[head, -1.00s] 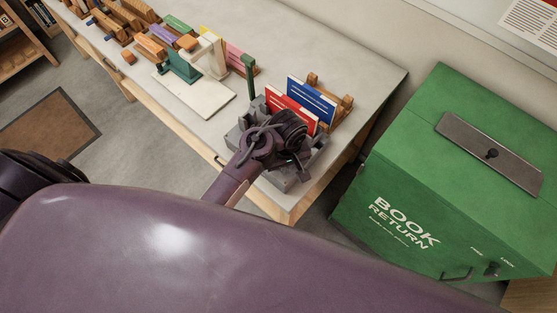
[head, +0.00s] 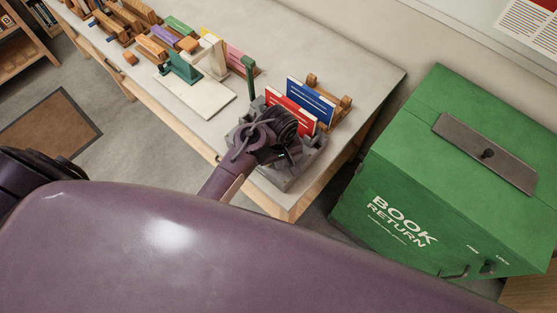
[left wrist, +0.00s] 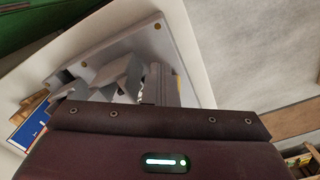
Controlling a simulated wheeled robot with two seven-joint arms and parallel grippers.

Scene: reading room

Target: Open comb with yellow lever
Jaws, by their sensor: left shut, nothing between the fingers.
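The grey comb device (head: 287,181) sits at the near right corner of the table, largely hidden behind my left wrist in the head view. In the left wrist view its grey base plate (left wrist: 139,45) and several grey blocks show. A small yellow strip, perhaps part of the yellow lever (left wrist: 180,88), shows beside my fingers; most of it is hidden. My left gripper (head: 291,153) is low over the device. In the left wrist view its shut fingers (left wrist: 159,84) hold nothing and point down among the grey parts; contact cannot be told. My right gripper is not in view.
Red (head: 292,114) and blue (head: 311,101) cards stand just behind the device, by a wooden rack (head: 342,104). A green post (head: 249,75) stands to its left. A green book return box (head: 440,170) is to the right. The table (head: 330,55) is clear at the back.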

